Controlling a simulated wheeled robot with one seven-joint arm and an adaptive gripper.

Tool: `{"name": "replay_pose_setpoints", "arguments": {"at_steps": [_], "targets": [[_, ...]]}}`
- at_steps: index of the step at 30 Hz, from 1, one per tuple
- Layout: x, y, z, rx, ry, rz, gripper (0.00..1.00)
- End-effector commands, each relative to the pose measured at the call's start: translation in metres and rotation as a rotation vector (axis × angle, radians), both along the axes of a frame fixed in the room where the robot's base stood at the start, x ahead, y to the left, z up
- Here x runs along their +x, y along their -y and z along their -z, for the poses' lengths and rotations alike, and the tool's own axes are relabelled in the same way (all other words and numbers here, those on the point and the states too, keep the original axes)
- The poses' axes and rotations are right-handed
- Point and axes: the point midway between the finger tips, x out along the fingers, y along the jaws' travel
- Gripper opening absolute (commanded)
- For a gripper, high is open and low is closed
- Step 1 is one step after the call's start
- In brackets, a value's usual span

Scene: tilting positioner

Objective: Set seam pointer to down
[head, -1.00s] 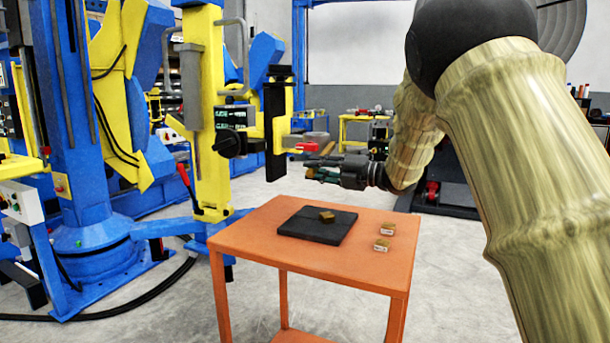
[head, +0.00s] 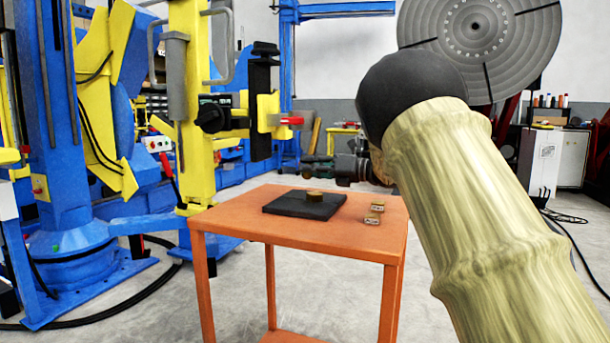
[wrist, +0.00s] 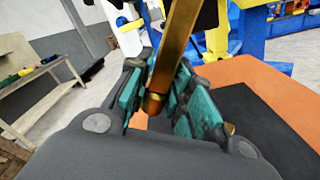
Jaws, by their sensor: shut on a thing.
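A brass-coloured rod with a rounded end (wrist: 178,45) shows between the teal finger pads in the wrist view. It looks like the seam pointer, but the frames do not fully confirm this. My gripper (wrist: 156,85) is shut on the rod near its rounded end; the rod's far end runs out of the top of the picture. In the head view my gripper (head: 318,166) reaches left, just above the back of the orange table and below a red-tipped part (head: 291,121) on the yellow positioner (head: 195,110).
The orange table (head: 240,217) carries a black mat (head: 290,206) with a brass-coloured block (head: 313,196) on it. Two small blocks (head: 373,213) lie to its right. A dark vertical bar (head: 261,110) stands left of my gripper. A grey disc (head: 515,50) is at upper right.

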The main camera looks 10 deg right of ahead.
Motion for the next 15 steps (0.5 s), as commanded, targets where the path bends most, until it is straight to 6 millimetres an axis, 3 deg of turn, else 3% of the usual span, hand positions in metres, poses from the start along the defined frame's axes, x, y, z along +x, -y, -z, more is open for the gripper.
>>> {"name": "replay_pose_setpoints", "arguments": {"at_steps": [1,6,15], "targets": [[0.006,-0.002,0.011,-0.021,0.034,-0.006,0.00],[0.021,0.008,0.019,-0.093,0.147,-0.005,0.00],[0.041,0.021,0.023,-0.183,0.293,-0.004,0.00]]}}
